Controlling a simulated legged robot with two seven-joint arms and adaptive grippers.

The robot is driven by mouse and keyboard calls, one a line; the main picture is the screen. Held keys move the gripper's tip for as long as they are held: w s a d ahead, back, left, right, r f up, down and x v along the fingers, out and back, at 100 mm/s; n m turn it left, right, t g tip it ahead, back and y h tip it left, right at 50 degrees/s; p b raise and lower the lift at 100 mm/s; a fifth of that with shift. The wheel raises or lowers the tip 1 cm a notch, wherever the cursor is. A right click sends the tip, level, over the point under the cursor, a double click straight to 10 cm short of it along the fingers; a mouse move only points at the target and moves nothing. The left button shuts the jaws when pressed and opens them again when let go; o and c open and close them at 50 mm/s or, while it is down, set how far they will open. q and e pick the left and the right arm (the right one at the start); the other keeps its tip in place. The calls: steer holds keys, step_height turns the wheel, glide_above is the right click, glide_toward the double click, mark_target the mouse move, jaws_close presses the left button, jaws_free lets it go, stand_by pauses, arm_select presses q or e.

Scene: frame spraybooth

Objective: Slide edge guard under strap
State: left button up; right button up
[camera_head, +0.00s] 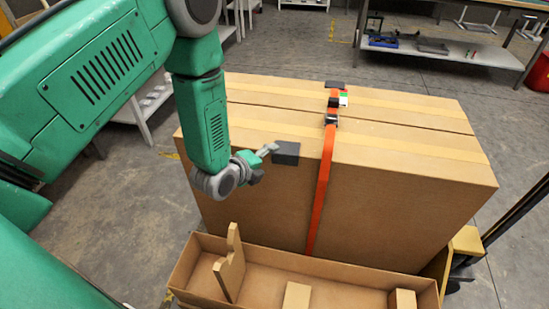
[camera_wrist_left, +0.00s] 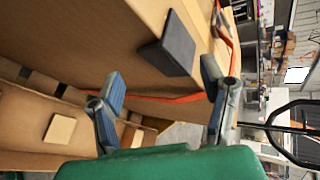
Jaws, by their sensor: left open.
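A dark grey edge guard (camera_head: 286,153) sits on the near top edge of a big cardboard box (camera_head: 410,190), left of the orange strap (camera_head: 325,175) with a small gap between them. The strap runs over the box top and down its near face. My left gripper (camera_head: 266,163) is open and empty at the guard's left side, one fingertip close to it; contact cannot be told. In the left wrist view, the guard (camera_wrist_left: 175,45) lies ahead of the spread fingers (camera_wrist_left: 162,80), and the strap (camera_wrist_left: 165,97) passes behind them. My right gripper is out of view.
A dark piece (camera_head: 335,84) lies at the strap on the box's far edge, near a buckle (camera_head: 331,119). An open cardboard tray (camera_head: 340,268) with upright inserts stands below the near face. A workbench (camera_head: 445,52) stands at the back right; grey floor lies around.

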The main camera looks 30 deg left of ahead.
mark_target(275, 157)
arm_select(q)
steer(key=x, duration=0.2)
steer(key=a+x, duration=0.1)
steer(key=x, duration=0.2)
steer(key=shift+f, duration=0.15)
steer(key=shift+d, duration=0.3)
steer(key=c, duration=0.4)
steer(key=shift+s+d, duration=0.1)
steer(key=c, duration=0.9)
steer(key=shift+s, duration=0.1)
steer(key=shift+c, duration=0.4)
steer(key=shift+a, duration=0.2)
steer(key=shift+o, duration=1.3)
steer(key=shift+d, duration=0.2)
